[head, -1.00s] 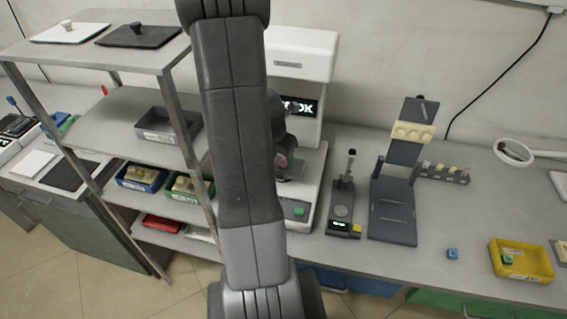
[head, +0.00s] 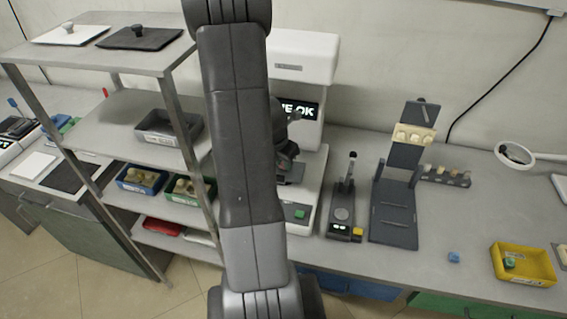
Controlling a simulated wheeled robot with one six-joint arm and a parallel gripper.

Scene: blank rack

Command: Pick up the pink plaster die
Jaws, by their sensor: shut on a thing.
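My gripper (head: 287,152) shows only in part, as a dark shape beside my arm, in front of the white machine (head: 304,72). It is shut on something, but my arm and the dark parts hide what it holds. I cannot make out a pink plaster die anywhere in the head view. The machine's black display has white letters ending in "OK", and a green button shows on its base.
A metal shelf rack (head: 110,103) with trays stands at left. The bench front between stand and tray is mostly clear.

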